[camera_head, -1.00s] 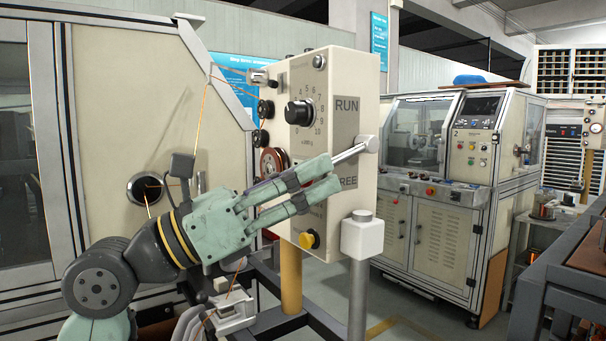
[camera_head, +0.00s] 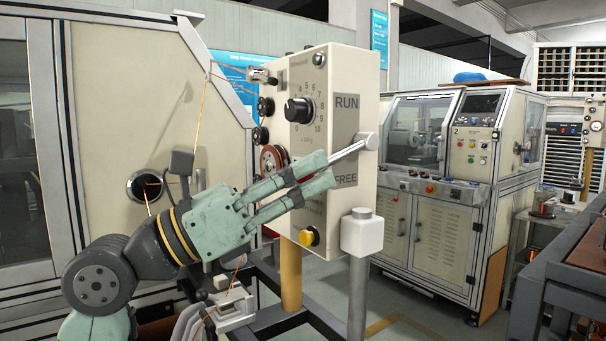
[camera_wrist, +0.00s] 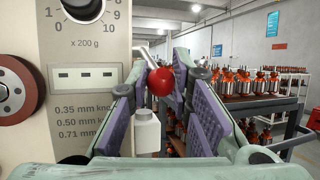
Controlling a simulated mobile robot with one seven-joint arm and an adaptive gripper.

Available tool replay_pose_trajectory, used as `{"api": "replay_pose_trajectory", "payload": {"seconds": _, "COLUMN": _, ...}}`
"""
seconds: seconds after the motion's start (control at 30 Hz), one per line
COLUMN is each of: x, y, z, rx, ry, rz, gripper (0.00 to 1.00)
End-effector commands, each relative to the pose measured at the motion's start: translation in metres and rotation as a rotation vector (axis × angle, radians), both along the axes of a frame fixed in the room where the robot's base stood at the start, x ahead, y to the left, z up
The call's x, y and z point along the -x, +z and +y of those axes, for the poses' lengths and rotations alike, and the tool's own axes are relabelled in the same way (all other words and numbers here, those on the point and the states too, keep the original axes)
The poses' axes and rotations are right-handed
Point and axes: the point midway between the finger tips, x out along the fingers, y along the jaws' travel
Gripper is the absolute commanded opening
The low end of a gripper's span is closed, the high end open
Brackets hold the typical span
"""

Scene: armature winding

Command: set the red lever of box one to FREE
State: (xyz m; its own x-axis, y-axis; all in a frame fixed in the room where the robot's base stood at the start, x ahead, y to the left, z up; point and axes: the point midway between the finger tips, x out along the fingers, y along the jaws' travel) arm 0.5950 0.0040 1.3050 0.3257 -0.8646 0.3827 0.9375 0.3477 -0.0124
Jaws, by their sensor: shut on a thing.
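Box one (camera_head: 328,230) is a cream box with a dial, a RUN label above and a FREE label below on its front. Its lever (camera_head: 352,150) is a bare metal rod from a pivot at the right edge, between the two labels, slanting down to the left. The lever's red ball knob (camera_wrist: 160,82) shows between my fingers in the wrist view; in the head view the fingers hide it. My gripper (camera_head: 326,171) is shut on the knob, in front of the box, its fingertips just left of the FREE label.
A white block on a grey post (camera_head: 362,233) stands close at the box's lower right. A yellow button (camera_head: 306,237) is below the fingers. Orange wire (camera_head: 201,120) runs past rollers on the box's left. A second machine (camera_head: 440,190) stands behind.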

Motion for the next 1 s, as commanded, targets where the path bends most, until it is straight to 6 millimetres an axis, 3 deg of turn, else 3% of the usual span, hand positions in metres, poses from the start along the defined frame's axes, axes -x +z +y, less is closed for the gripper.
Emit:
{"api": "replay_pose_trajectory", "payload": {"seconds": 0.17, "x": 0.000, "y": -0.001, "z": 0.000, "rx": 0.001, "ry": -0.002, "rz": 0.000, "gripper": 0.00}}
{"api": "replay_pose_trajectory", "payload": {"seconds": 0.6, "x": -0.005, "y": -0.026, "z": -0.009, "rx": 0.092, "ry": -0.003, "rz": -0.068, "gripper": 0.00}}
{"api": "replay_pose_trajectory", "payload": {"seconds": 0.97, "x": -0.006, "y": -0.026, "z": -0.011, "rx": 0.088, "ry": -0.005, "rz": -0.066, "gripper": 0.00}}
{"api": "replay_pose_trajectory", "payload": {"seconds": 1.0, "x": -0.006, "y": -0.026, "z": -0.012, "rx": 0.088, "ry": -0.005, "rz": -0.066, "gripper": 0.21}}
